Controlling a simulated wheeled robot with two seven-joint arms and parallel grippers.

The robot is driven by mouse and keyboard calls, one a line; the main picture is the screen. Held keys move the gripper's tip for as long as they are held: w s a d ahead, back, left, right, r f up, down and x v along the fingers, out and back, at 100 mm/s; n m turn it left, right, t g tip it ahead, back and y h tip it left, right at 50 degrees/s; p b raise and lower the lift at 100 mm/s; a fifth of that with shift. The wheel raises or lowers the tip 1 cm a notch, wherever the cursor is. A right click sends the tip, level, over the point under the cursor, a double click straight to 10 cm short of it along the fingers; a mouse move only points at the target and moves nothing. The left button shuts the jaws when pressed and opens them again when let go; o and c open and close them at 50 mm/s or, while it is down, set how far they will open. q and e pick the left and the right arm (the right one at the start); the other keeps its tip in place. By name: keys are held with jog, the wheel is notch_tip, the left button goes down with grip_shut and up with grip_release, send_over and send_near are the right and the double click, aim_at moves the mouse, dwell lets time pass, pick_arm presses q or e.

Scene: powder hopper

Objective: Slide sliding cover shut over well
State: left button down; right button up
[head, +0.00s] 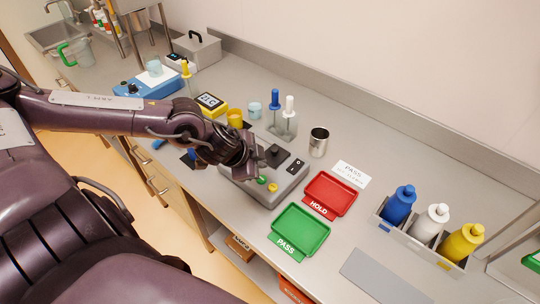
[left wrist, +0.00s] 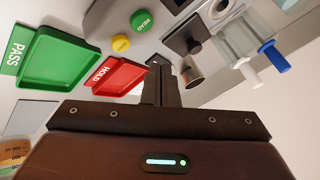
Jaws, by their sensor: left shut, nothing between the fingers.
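The grey device (head: 285,190) stands on the counter, with a green button (head: 262,181) and a yellow button (head: 272,188) on its front part. A dark square piece (head: 277,155) on its top, beside my gripper, looks like the sliding cover; in the left wrist view a dark plate with a round knob (left wrist: 187,36) shows. My right gripper is not in view.
A red HOLD tray (head: 330,195) and a green PASS tray (head: 300,231) lie right and in front of the device. A rack of colored bottles (head: 425,232) is at the right.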

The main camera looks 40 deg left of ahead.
aim_at(276, 158)
pick_arm(q)
jog(key=b+x, duration=0.2)
jog(key=b, duration=0.1)
jog(key=b+x, duration=0.1)
jog(key=b, duration=0.2)
jog(key=shift+f+b, duration=0.4)
jog(key=shift+f, duration=0.1)
jog(key=shift+w+r, duration=0.2)
jog(key=shift+w, duration=0.05)
jog(key=shift+w+a+f, duration=0.15)
jog(key=shift+w, duration=0.05)
jog(key=shift+w+f, duration=0.3)
jog(key=shift+f, duration=0.2)
jog(key=shift+w+d, duration=0.25)
jog(key=shift+w, duration=0.05)
jog(key=shift+w+a+p, duration=0.3)
jog(key=shift+w+a, duration=0.4)
jog(key=shift+w, duration=0.3)
jog(key=shift+w+a+f, duration=0.15)
jog(key=shift+w+a, duration=0.2)
jog(key=shift+w, duration=0.15)
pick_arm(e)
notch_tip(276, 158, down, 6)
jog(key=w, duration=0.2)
